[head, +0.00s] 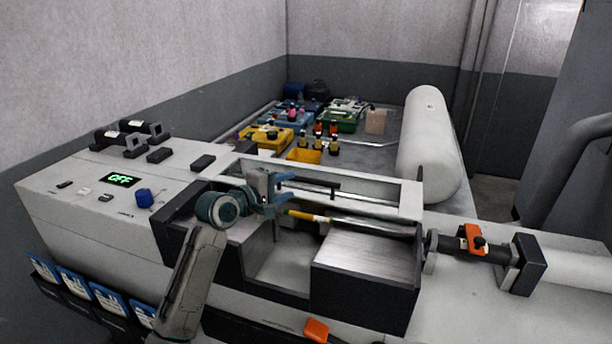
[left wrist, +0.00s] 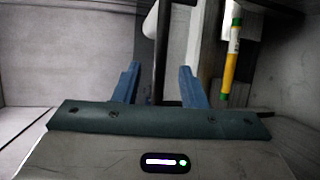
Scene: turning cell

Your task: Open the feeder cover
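The machine (head: 70,205) fills the middle of the head view, with an open bay and a pale frame (head: 400,207) along its back. I cannot tell for certain which part is the feeder cover. My left gripper (head: 279,194) is over the bay, close to the frame. In the left wrist view its two blue fingers (left wrist: 160,85) are apart, with a dark bar (left wrist: 161,50) running between them; I cannot tell whether they touch it. A yellow, white and green banded rod (left wrist: 231,60) lies to the right of the fingers; it also shows in the head view (head: 305,215). My right gripper is not in view.
A large white cylinder (head: 430,145) lies behind the machine. A dark fitting with an orange clamp (head: 470,238) leads to a white tube (head: 580,262) at right. The panel display (head: 120,179) reads OFF. Coloured trays (head: 265,137) stand at the back.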

